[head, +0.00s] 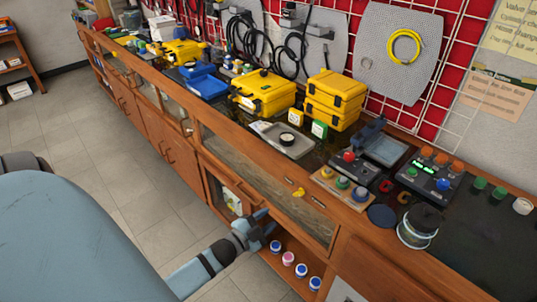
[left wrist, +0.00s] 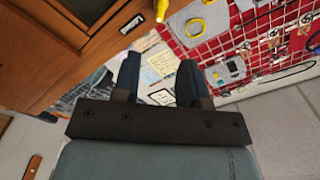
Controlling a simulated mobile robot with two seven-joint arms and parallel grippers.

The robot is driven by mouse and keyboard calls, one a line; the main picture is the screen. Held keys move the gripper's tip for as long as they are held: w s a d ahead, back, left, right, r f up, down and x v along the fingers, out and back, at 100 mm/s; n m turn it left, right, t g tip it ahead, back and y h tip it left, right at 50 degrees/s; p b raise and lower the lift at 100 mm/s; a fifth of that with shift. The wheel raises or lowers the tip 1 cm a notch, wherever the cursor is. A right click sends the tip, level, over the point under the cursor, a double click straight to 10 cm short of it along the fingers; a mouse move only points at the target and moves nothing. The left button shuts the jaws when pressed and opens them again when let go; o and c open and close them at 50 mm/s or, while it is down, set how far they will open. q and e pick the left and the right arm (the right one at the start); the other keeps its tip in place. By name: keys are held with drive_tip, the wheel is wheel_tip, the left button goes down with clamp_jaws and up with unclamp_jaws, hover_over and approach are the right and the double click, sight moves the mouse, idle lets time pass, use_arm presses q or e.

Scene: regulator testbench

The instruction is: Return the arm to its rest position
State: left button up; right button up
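My left gripper (head: 260,224) is low in front of the wooden bench (head: 160,140), beside the open lower shelf. It looks clear of the bench front, though the exact gap is hard to judge. In the left wrist view its two dark fingers (left wrist: 158,78) stand apart with nothing held between them; papers and a wall panel show behind. My right gripper is not in either view.
Several small jars (head: 288,258) stand on the lower shelf. The bench top holds yellow cases (head: 262,93), a grey tray (head: 296,146), a control box with a red button (head: 358,168) and a dark jar (head: 418,228). The tiled floor (head: 90,120) left of the bench is clear.

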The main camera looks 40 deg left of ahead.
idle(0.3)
use_arm(q)
drive_tip(key=s+d+r+n+g+h+p, duration=0.1)
drive_tip(key=s+d+r+n+g+p, duration=0.1)
drive_tip(key=s+d, duration=0.4)
drive_tip(key=s+d+r+n+g+h+p, duration=0.1)
drive_tip(key=s+d+n+g+p, duration=0.4)
drive_tip(key=d, duration=0.6)
drive_tip(key=shift+s+d+r+p, duration=0.2)
drive_tip(key=shift+s+r+p, duration=0.35)
drive_tip(key=shift+s+p, duration=0.65)
